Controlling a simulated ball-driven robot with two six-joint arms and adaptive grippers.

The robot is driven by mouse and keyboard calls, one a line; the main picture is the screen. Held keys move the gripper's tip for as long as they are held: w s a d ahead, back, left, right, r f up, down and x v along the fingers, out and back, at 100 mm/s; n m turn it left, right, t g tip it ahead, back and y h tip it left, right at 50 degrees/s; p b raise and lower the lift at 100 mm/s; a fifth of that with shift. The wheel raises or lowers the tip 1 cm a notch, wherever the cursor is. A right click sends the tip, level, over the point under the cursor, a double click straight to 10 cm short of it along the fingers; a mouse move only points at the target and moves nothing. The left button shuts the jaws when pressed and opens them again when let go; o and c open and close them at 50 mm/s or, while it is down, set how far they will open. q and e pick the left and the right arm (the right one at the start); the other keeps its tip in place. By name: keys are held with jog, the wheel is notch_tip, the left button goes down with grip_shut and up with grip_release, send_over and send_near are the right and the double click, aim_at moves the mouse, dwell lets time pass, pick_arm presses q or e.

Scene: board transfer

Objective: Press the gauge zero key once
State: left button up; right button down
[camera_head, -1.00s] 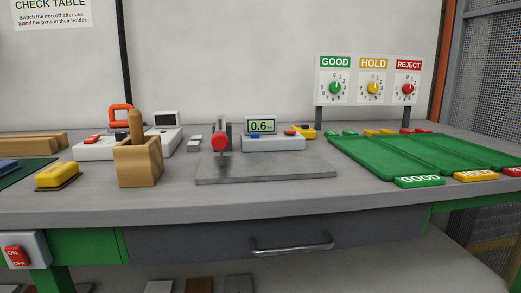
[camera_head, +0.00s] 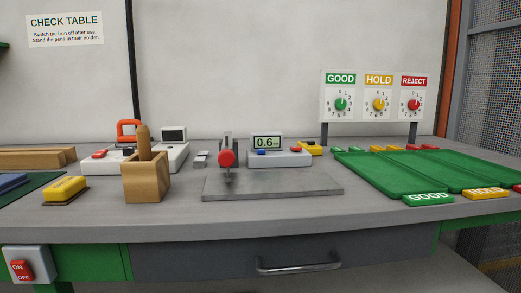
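The gauge (camera_head: 280,159) is a grey box at the back of the bench, with a raised display (camera_head: 267,142) that reads 0.6. A blue key (camera_head: 262,152) and a red key (camera_head: 296,149) sit on top of the box. Which of them is the zero key, I cannot tell, as no lettering is readable. A stand with a red knob (camera_head: 226,158) rises to the left of the gauge, on a grey plate (camera_head: 274,186). Neither of my grippers shows in the head view.
A wooden holder (camera_head: 147,182) and a yellow block (camera_head: 64,189) stand left of the plate. Green trays (camera_head: 393,176) lie to the right, below the GOOD, HOLD and REJECT dials (camera_head: 373,97). A drawer handle (camera_head: 298,264) juts from the bench front. The bench strip before the plate is clear.

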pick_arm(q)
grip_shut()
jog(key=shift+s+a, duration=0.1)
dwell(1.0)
